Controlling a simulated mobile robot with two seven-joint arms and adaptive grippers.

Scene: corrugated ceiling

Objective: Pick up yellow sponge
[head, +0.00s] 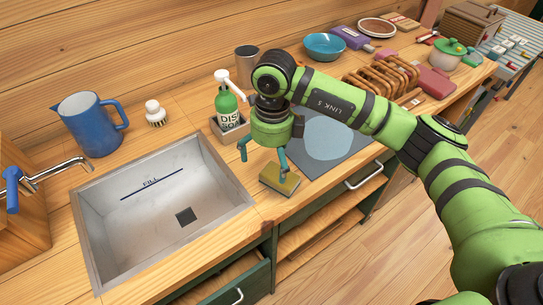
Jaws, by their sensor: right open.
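The yellow sponge (280,179) lies on the wooden counter just right of the sink, near the counter's front edge. Nothing is between the fingers. My left gripper is not in view.
A metal sink (106,198) lies left of the sponge. A green soap bottle (228,106) stands behind the gripper. A grey mat (312,161) lies right of the sponge, partly under my arm. A blue pitcher (88,127), scrub brush (155,114) and dish rack (385,75) stand farther back.

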